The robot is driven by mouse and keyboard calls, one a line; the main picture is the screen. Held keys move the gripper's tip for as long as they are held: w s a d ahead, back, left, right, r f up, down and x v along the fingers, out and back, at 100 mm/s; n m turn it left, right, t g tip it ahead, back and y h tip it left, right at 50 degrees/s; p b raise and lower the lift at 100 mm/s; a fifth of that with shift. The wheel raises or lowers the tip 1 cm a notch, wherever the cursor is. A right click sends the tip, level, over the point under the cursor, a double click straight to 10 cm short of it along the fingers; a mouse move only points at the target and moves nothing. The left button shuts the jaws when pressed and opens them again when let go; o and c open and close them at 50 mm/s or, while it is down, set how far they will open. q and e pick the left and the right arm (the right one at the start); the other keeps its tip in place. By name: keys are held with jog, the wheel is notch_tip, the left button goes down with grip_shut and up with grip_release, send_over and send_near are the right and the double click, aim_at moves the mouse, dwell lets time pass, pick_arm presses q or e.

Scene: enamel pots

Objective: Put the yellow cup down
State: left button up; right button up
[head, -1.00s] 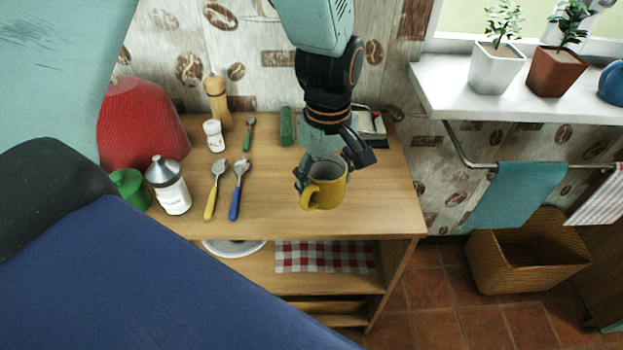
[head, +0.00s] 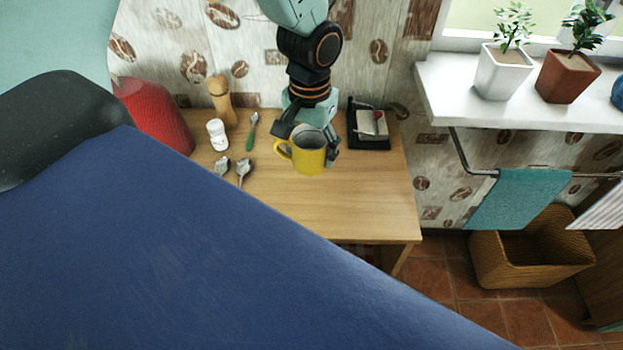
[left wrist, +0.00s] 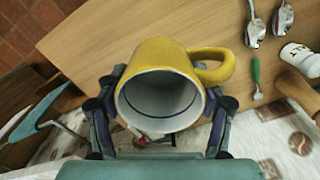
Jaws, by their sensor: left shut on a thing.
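The yellow cup (head: 309,157) is upright over the back middle of the wooden table (head: 370,205), its handle pointing left in the head view. My left gripper (head: 308,142) is shut on the cup from behind, one finger on each side. In the left wrist view the cup (left wrist: 160,62) sits between the two fingers of the gripper (left wrist: 160,112), its white inside showing and its handle to the right. I cannot tell whether its base touches the table. My right gripper is not in view.
A black tray (head: 368,125) is at the back right. The table's front right is clear. My blue body hides the front left.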

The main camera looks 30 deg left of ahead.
pick_arm(q)
jog(key=f, duration=0.3)
jog(key=a+f+b, duration=0.1)
jog(key=f, duration=0.1)
jog(key=shift+w+a+f, duration=0.15)
jog(key=shift+f, duration=0.25)
jog(key=shift+d+f, duration=0.25)
jog(key=shift+f, duration=0.05)
jog(key=shift+d, duration=0.25)
jog(key=shift+d+f, duration=0.15)
jog(key=shift+f, duration=0.15)
jog(key=f, duration=0.1)
jog(key=a+f, duration=0.1)
jog(key=f, duration=0.1)
jog(key=shift+f+b, duration=0.15)
jog(key=shift+b, duration=0.25)
jog(key=shift+d, duration=0.3)
jog(key=o, duration=1)
jog(key=shift+a+f, duration=0.1)
jog(key=shift+a, duration=0.05)
jog(key=shift+o, duration=1.4)
jog(key=shift+f, duration=0.1)
jog(key=shift+o, duration=0.3)
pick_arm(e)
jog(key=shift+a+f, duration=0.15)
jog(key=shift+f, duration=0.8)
